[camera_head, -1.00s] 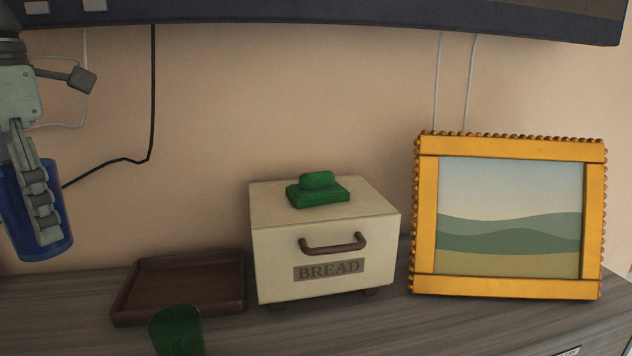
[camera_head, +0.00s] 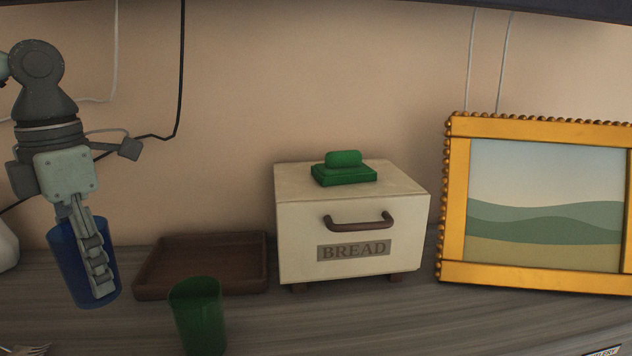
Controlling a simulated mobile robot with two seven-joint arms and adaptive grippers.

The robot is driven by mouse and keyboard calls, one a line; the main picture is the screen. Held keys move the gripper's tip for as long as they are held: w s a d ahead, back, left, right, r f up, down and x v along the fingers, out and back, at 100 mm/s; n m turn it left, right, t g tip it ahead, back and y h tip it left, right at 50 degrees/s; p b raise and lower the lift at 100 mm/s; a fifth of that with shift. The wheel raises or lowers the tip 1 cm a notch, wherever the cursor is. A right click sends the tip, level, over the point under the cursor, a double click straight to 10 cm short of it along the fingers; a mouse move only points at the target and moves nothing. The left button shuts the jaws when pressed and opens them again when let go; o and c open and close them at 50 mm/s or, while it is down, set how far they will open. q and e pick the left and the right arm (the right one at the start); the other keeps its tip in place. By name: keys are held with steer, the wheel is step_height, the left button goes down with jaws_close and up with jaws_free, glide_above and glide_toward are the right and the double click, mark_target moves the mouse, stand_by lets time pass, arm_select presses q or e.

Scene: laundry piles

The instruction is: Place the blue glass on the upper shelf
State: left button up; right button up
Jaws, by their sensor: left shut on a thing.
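The blue glass (camera_head: 68,262) is at the left of the head view, slightly tilted, near the counter at the left of the brown tray. My left gripper (camera_head: 97,270) comes down from above and is shut on the glass, with a finger visible along its right side. The other finger is hidden. I cannot tell whether the glass touches the counter. The upper shelf (camera_head: 420,8) may be the dark edge along the top of the view; only its underside shows. My right gripper is not in view.
A green glass (camera_head: 198,318) stands in front of the brown tray (camera_head: 200,290). A bread box (camera_head: 300,245) with a green soap dish (camera_head: 344,176) on top stands in the middle. A gold picture frame (camera_head: 457,215) stands at the right. Cables hang on the wall.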

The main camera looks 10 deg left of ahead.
mark_target(101, 300)
arm_select(q)
step_height(101, 300, down, 6)
steer(key=shift+r, duration=0.1)
steer(key=shift+f, duration=0.65)
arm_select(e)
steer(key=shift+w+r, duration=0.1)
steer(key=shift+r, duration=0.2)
